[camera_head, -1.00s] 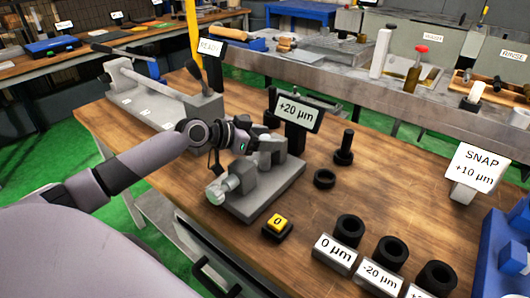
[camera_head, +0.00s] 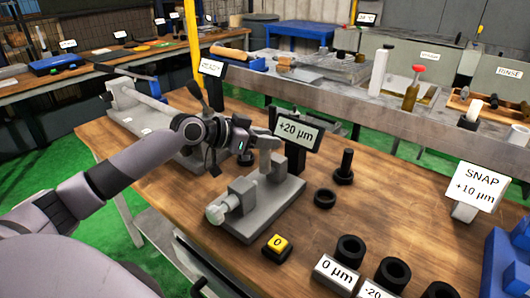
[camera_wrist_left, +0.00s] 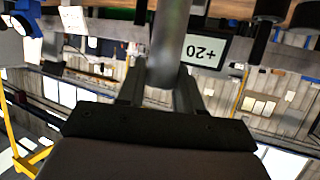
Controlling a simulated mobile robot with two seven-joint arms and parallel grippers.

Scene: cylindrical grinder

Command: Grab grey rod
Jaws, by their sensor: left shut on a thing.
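My left gripper (camera_head: 240,145) is in the head view, just behind and left of the grey measuring fixture (camera_head: 262,200) with the +20 µm display (camera_head: 298,132). In the left wrist view, the gripper (camera_wrist_left: 160,92) is shut on the grey rod (camera_wrist_left: 171,40), a smooth grey cylinder between its two fingers. In the head view the rod is mostly hidden by the gripper and cannot be made out clearly. My right gripper is not in view.
A grey machine (camera_head: 150,118) with a long bar stands at the back left of the wooden table. Right of the fixture are a black ring (camera_head: 325,198) and a black plug (camera_head: 345,168). A yellow button (camera_head: 277,245) and labelled black rings (camera_head: 350,249) are at the front.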

